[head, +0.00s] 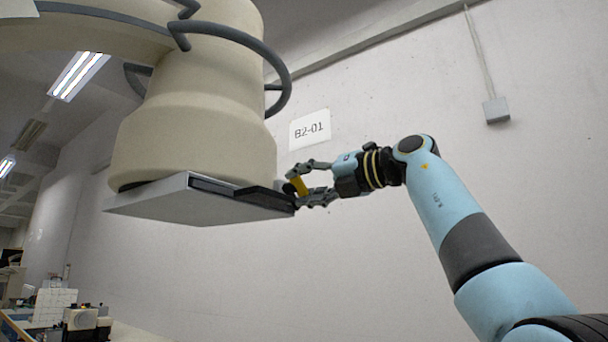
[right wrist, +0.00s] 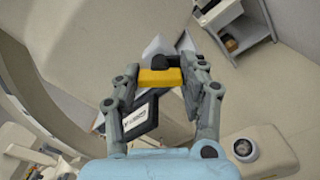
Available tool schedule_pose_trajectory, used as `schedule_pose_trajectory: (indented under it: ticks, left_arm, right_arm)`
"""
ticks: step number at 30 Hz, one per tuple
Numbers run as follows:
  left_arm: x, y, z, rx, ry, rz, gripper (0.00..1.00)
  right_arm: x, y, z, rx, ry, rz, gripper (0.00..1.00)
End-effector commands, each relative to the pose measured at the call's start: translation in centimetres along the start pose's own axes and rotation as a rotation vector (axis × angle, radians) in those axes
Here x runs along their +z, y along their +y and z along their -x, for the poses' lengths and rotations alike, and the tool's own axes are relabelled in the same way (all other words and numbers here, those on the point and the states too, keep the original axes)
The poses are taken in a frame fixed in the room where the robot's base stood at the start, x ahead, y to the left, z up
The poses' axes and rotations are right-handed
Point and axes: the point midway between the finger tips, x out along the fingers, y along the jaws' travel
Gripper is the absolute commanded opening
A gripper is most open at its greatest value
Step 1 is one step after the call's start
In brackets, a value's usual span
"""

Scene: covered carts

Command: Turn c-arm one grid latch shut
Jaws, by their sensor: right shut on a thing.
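The c-arm's cream detector housing (head: 200,110) hangs at the upper left of the head view. Under it is a flat grey plate (head: 160,198) with a dark grid slab (head: 245,195) along its right side. A yellow latch (head: 300,186) sits at the slab's right end, and it also shows in the right wrist view (right wrist: 160,78). My right gripper (head: 297,187) comes from the right and is shut on the latch, a finger on each side. In the wrist view a dark panel with a white label (right wrist: 138,117) shows below the latch, partly behind the left finger. My left gripper is in neither view.
A wall with a "B2-01" sign (head: 310,129) stands behind. Grey cables (head: 235,32) loop around the housing. The wrist view shows a grey cart (right wrist: 235,25) at the upper right. The space below the plate looks open.

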Motion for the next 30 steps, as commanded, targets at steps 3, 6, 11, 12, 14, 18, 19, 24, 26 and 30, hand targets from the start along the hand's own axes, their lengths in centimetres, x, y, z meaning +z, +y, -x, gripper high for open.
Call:
schedule_pose_trajectory:
  ticks: [3, 6, 11, 12, 14, 18, 19, 24, 26, 30]
  left_arm:
    - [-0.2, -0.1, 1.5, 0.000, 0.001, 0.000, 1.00]
    - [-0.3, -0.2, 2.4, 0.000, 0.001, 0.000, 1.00]
    - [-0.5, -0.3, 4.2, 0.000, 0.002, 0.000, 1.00]
    - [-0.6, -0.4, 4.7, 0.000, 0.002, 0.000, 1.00]
    - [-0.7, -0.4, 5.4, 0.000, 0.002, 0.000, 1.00]
    - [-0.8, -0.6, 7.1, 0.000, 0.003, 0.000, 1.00]
    - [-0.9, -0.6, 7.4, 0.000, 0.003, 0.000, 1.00]
    - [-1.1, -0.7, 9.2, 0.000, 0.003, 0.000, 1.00]
    - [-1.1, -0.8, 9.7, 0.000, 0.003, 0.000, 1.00]
    - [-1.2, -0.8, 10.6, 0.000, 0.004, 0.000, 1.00]
  right_arm:
    - [0.3, 0.2, 0.0, 0.000, -0.001, -0.111, 0.10]
    - [0.3, 0.2, 0.0, -0.001, -0.001, -0.207, 0.10]
    - [0.4, 0.2, 0.0, -0.001, -0.002, -0.358, 0.10]
    - [0.4, 0.2, 0.0, -0.001, -0.001, -0.396, 0.10]
    - [0.4, 0.2, 0.0, -0.002, -0.001, -0.451, 0.10]
    - [0.4, 0.2, 0.0, -0.001, -0.001, -0.573, 0.10]
    - [0.4, 0.2, 0.0, -0.001, -0.002, -0.597, 0.10]
    - [0.3, 0.1, 0.0, 0.000, -0.001, -0.717, 0.10]
    - [0.3, 0.1, 0.0, -0.001, -0.001, -0.750, 0.10]
    - [0.2, 0.0, 0.0, -0.001, -0.002, -0.812, 0.10]
